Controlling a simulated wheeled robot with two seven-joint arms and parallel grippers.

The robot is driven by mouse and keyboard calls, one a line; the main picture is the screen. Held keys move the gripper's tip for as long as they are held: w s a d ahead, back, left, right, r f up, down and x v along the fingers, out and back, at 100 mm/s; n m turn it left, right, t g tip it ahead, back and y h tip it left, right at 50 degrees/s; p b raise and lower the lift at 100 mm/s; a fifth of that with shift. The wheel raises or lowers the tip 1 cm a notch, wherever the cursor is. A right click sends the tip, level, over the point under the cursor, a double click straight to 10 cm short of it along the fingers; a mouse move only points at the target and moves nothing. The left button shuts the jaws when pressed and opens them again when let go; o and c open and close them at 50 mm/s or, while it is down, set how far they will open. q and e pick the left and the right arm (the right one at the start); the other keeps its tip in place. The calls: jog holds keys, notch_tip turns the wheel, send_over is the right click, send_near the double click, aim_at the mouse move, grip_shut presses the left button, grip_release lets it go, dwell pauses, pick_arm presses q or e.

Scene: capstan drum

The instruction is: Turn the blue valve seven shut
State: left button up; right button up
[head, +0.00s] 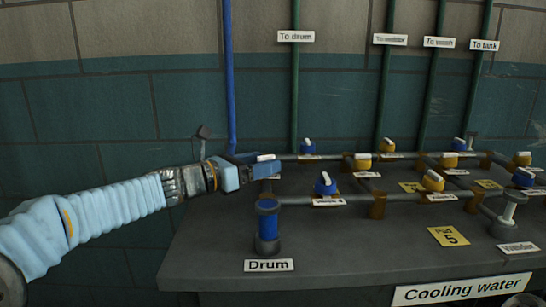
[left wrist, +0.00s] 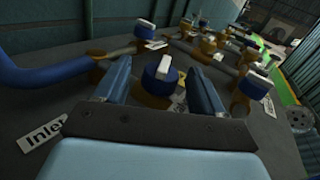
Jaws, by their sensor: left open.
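My left gripper (head: 262,171) reaches in from the left over the left end of the pipework. In the left wrist view its two blue fingers (left wrist: 160,85) stand apart, one on each side of a round blue valve (left wrist: 158,86) with a white bar handle. In the head view that valve's body is mostly hidden by the gripper. I cannot tell whether the fingers touch it. Other blue valves with white handles are the back one (head: 307,148), the middle one (head: 325,185), one farther right (head: 458,145) and one at the right edge (head: 523,178). The valve number labels are too small to read.
Yellow valves (head: 432,181) sit among the grey pipes. A blue drum fitting (head: 267,225) stands behind the "Drum" label (head: 269,265). A blue pipe (head: 230,80) runs up the wall beside my gripper.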

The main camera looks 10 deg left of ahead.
aim_at(272, 158)
pick_arm(q)
jog(key=shift+x, duration=1.75)
